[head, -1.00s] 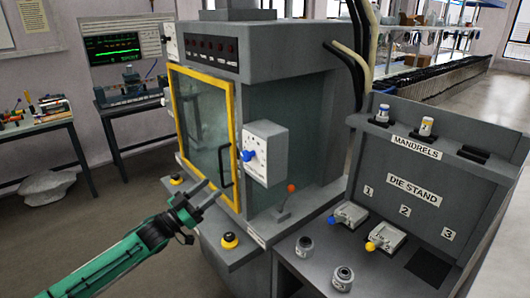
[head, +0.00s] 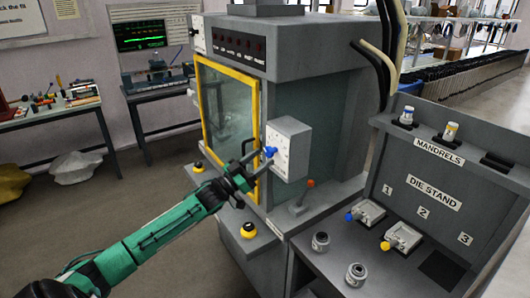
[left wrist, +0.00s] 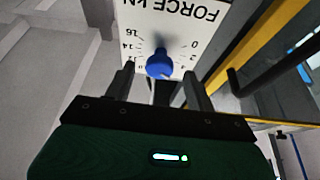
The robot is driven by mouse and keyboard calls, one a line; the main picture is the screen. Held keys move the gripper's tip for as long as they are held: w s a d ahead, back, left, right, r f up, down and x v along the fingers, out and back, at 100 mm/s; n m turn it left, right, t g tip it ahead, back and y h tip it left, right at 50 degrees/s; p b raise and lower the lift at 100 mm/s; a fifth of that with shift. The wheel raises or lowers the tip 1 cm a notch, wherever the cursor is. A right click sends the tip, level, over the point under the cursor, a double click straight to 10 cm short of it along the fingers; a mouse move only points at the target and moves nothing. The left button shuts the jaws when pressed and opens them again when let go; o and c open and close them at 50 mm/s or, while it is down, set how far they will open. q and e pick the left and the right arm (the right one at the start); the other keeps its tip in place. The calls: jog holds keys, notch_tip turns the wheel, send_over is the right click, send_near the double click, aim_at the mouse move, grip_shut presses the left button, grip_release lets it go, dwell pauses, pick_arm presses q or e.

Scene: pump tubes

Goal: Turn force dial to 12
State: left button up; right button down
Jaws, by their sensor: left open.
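The force dial is a blue knob (head: 270,151) on a white-faced grey box (head: 292,150) at the machine's front corner. In the left wrist view the knob (left wrist: 160,64) stands on a white scale plate (left wrist: 172,22), seen upside down, with "FORCE kN" and numbers including 0, 14 and 16. I cannot read for certain which number it points to. My left gripper (head: 256,157) is open in front of the dial. In the left wrist view its two fingers (left wrist: 160,78) stand on either side of the knob, with gaps visible. My right gripper is not in view.
A yellow-framed glass door (head: 203,108) with a dark handle is left of the dial. A red-tipped lever (head: 310,184) stands below the box, and a yellow button (head: 248,230) sits on the front ledge. The die stand (head: 433,187) is at the right.

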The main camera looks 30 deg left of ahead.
pick_arm(q)
jog(key=shift+p+x, duration=0.3)
jog(key=shift+x, duration=0.9)
jog(key=c, duration=1)
jog(key=shift+o, duration=0.2)
